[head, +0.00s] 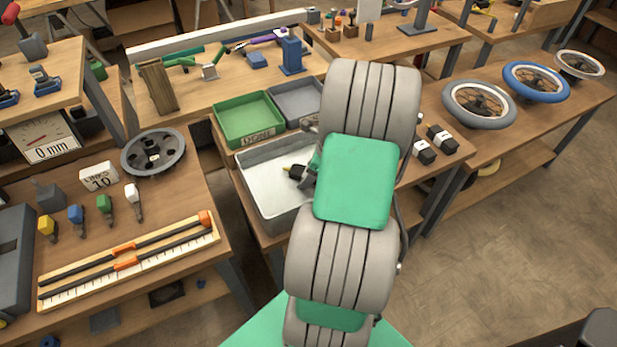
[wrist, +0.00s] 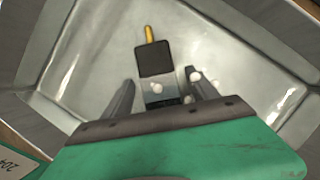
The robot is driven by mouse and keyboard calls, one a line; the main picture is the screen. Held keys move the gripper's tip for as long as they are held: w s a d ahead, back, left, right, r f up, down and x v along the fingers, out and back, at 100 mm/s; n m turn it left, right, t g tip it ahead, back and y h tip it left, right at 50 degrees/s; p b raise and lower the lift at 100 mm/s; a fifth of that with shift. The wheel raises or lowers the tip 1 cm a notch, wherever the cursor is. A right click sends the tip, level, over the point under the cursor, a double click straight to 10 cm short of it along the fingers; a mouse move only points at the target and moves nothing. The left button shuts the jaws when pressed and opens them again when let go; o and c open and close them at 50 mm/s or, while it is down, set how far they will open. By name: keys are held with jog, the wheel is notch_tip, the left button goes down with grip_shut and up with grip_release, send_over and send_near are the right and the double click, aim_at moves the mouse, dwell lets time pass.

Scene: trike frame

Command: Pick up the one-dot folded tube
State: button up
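My gripper (wrist: 160,78) is over the grey tray (head: 258,206), with its two fingers spread apart in the wrist view. Between and beyond the fingers is a dark block with a yellow tip (wrist: 154,60). Its near end is grey, with a pale round spot on it. More small pale round spots lie beside it near the right finger. In the head view the dark block (head: 297,172) shows at the left of my gripper, which my arm mostly hides. I cannot tell whether this piece is the one-dot folded tube, or whether a finger touches it.
The tray walls surround my gripper. A green bin (head: 247,117) and a grey-blue bin (head: 299,100) stand behind it. Green bent pieces (head: 181,61) and a purple one (head: 266,36) lie on the back bench. A grey spoked disc (head: 153,152) lies on the left bench.

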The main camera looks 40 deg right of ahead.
grip_shut()
dwell(0.6)
jog(key=shift+r, duration=0.15)
